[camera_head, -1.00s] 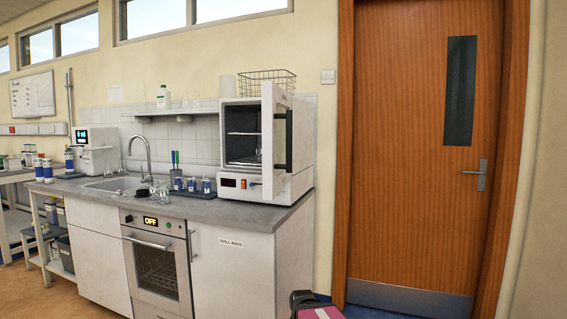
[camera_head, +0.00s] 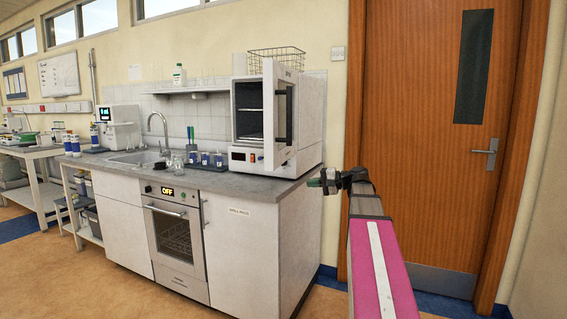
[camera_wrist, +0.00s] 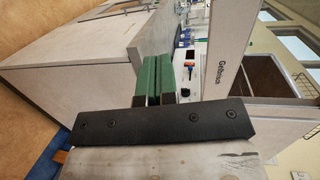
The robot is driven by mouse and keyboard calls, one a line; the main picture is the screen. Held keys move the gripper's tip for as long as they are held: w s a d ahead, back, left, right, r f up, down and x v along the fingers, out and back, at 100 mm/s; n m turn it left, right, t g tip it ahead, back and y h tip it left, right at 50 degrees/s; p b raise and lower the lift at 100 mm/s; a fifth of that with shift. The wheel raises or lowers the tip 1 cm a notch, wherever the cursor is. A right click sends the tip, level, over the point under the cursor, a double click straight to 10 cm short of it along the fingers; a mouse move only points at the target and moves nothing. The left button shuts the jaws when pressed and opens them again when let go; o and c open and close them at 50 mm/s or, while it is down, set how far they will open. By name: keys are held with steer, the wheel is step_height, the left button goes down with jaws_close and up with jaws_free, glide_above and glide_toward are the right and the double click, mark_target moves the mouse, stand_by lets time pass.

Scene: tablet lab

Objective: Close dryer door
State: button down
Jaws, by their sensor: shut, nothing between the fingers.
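The dryer (camera_head: 308,112) is a white box on the right end of the grey counter. Its door (camera_head: 283,113) stands open, swung out on the right side towards me, with a dark window and handle. The dark chamber (camera_head: 249,110) with shelves shows behind it. My gripper (camera_head: 318,182) is right of the counter's end, below and to the right of the dryer, apart from the door. In the wrist view its green fingers (camera_wrist: 152,80) lie together, shut and empty. The dryer door (camera_wrist: 222,55) also shows there as a white slab right of the fingers.
A wire basket (camera_head: 277,62) sits on top of the dryer. Several blue-labelled bottles (camera_head: 206,158) stand left of it on the counter (camera_head: 228,185). An oven (camera_head: 176,235) is built in below. A wooden door (camera_head: 430,130) is at right. Floor in front is clear.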

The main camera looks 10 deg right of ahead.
step_height(320, 180, up, 8)
steer(key=s+d+y, duration=0.1)
steer(key=d+y, duration=0.1)
steer(key=d, duration=0.1)
glide_toward(279, 160)
steer(key=shift+n, duration=0.3)
steer(key=x, duration=0.6)
steer(key=shift+s+a+r, duration=0.1)
steer(key=shift+s+a, duration=0.1)
steer(key=shift+a, duration=0.05)
steer(key=shift+w+a, duration=0.3)
steer(key=shift+a, duration=0.3)
steer(key=shift+a+t, duration=0.1)
steer(key=shift+t, duration=0.2)
